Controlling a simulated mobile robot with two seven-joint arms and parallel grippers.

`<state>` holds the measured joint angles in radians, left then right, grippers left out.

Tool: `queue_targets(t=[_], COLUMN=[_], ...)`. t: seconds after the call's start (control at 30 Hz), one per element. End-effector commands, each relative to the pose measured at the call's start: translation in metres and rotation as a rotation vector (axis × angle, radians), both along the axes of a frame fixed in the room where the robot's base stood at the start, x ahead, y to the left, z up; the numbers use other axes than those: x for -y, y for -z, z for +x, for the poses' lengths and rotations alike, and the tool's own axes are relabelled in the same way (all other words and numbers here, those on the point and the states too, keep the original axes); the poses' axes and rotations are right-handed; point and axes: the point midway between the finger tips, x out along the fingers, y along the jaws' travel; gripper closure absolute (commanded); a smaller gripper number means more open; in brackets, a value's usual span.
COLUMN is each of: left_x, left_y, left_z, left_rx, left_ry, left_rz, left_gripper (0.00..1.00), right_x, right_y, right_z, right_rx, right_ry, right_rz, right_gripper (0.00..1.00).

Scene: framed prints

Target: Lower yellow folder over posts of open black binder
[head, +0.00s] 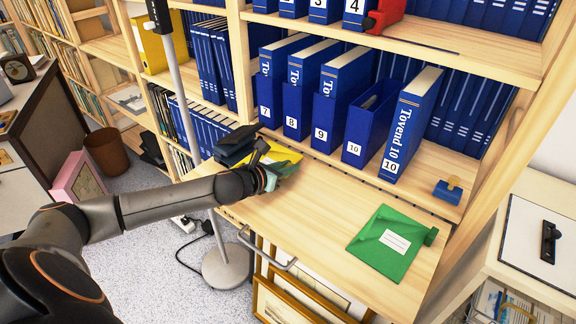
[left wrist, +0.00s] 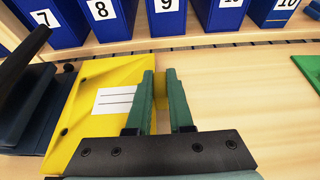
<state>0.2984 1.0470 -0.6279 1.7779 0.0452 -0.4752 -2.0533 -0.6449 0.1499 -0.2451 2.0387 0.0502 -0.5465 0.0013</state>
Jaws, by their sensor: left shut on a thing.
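The yellow folder (head: 282,155) lies at the left end of the pull-out wooden board. In the left wrist view the yellow folder (left wrist: 90,125) shows a white label and small dark holes near its left edge. The open black binder (head: 236,146) is just left of it, partly hidden by my gripper; its dark cover shows at the left of the wrist view (left wrist: 32,110). My left gripper (head: 268,180) is shut on the folder's right-hand tab, between its green fingers (left wrist: 160,84). I cannot tell whether the folder is over the posts. My right gripper is not in view.
A green folder (head: 391,243) with a white label lies at the board's right. Numbered blue binders (head: 340,99) stand behind. A small blue block-like object (head: 448,190) sits at the back right. The board's middle (head: 315,215) is clear. A lamp pole (head: 180,90) stands left.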

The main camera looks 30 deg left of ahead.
Motion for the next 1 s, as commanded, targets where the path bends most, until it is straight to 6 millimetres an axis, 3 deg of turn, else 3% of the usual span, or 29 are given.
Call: queue_targets(t=[0.3, 0.33, 0.63, 1.0], left_x=[-0.0003, -0.0002, -0.0002, -0.001], left_y=[0.0002, 0.0002, 0.0001, -0.0016], left_z=[0.0, -0.0001, 0.0, -0.0054], left_rx=[0.0, 0.0, 0.0, -0.001], left_ry=[0.0, 0.0, 0.0, -0.001], left_rz=[0.0, 0.0, 0.0, 0.001], left_gripper=[1.0, 0.8, 0.46, 0.46], right_x=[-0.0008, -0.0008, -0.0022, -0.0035], right_y=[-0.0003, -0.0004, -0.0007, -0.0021], right_z=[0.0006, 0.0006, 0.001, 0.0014], right_rx=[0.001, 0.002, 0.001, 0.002], right_ry=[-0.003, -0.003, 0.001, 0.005], right_rz=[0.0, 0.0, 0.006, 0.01], right_gripper=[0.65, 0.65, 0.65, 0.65])
